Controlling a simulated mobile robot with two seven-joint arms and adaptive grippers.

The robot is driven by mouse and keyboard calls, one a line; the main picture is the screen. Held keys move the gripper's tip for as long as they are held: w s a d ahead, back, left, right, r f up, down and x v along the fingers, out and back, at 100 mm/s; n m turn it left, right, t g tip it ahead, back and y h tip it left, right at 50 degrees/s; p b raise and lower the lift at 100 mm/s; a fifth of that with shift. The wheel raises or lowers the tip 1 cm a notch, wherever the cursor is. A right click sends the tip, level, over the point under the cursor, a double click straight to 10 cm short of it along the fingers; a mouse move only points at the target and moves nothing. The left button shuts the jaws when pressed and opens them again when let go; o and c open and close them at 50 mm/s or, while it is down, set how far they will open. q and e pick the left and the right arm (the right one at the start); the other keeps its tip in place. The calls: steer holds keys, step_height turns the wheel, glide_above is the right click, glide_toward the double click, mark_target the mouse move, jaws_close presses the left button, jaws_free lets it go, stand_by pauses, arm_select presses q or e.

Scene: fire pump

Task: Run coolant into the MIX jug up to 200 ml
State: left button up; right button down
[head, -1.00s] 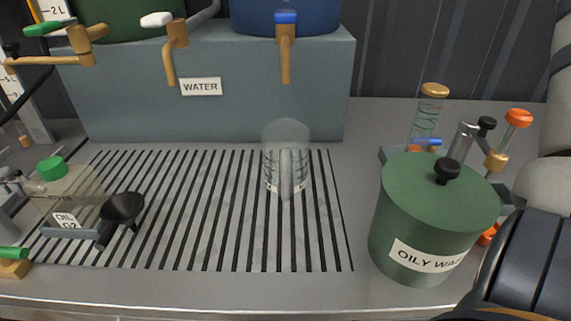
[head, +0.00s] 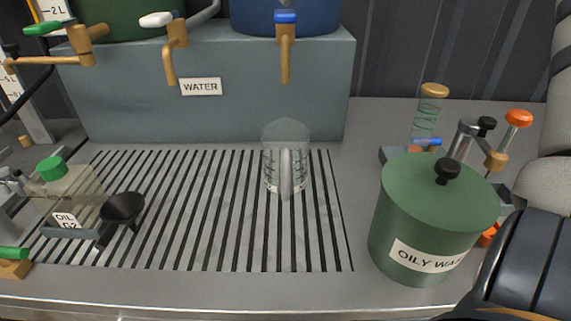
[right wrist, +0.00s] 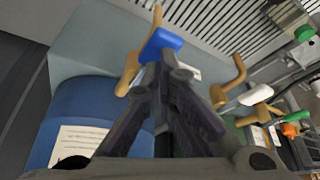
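A clear jug (head: 287,170) with a handle facing me stands upright on the slotted drain grate. No label or liquid level can be read on it. Above it hangs a brass tap (head: 286,60) with a blue handle (head: 286,17), on the front of a blue tank (head: 320,20). In the right wrist view, my right gripper (right wrist: 163,68) has its fingers drawn together, with the tips right by the blue handle (right wrist: 160,43). I cannot tell whether they touch. No stream shows below the spout. My left gripper is not in view.
A white-handled tap (head: 157,19) and a green-handled tap (head: 42,29) are left of the blue one. A green OILY WATER pot (head: 435,215) stands at right. An oil bottle (head: 65,195) and black funnel (head: 122,208) are at left. The middle of the grate (head: 195,210) is clear.

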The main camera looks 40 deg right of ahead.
mark_target(287, 11)
steer(key=shift+f, duration=1.75)
stand_by(5.4)
step_height(287, 11, up, 5)
steer(key=shift+r, duration=0.1)
